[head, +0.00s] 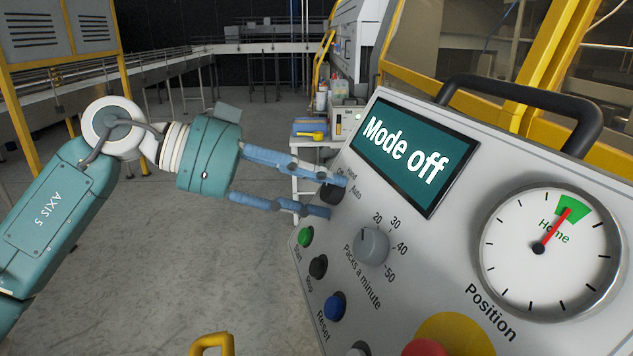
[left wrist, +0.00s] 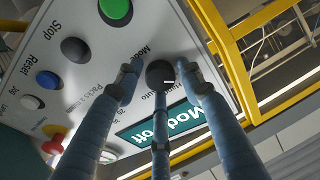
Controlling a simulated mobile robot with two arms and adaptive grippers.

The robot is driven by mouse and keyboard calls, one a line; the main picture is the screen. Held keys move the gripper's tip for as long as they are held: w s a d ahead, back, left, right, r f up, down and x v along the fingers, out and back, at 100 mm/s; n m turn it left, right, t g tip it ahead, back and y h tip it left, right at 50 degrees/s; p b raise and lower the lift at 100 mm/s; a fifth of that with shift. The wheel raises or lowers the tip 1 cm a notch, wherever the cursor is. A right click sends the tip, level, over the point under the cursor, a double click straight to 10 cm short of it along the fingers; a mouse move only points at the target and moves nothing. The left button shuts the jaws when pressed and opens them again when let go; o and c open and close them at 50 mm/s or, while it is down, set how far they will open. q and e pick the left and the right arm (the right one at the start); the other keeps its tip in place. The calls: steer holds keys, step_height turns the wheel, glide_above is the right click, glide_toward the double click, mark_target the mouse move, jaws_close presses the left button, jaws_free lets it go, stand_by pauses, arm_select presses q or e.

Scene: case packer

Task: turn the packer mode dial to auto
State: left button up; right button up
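The mode dial is a small dark knob (head: 329,194) at the left side of the grey control panel, with the labels Off, Hand and Auto around it. The panel's display (head: 413,155) reads "Mode off". My left gripper (head: 336,197) reaches in from the left, its blue fingers spread above and below the dial. In the left wrist view the dial (left wrist: 160,73) lies between the open fingers, with gaps visible on both sides. A white mark shows on its face. The fingers partly hide the labels. My right gripper is not in view.
Close to the dial are the packs-a-minute knob (head: 371,246), the green start button (head: 306,236), the black stop button (head: 318,266) and the blue reset button (head: 335,306). A red button (head: 424,348) and a position gauge (head: 550,252) sit further right. The floor at left is clear.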

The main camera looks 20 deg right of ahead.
arm_select(q)
steer(key=c, duration=0.9)
steer(key=shift+o, duration=0.2)
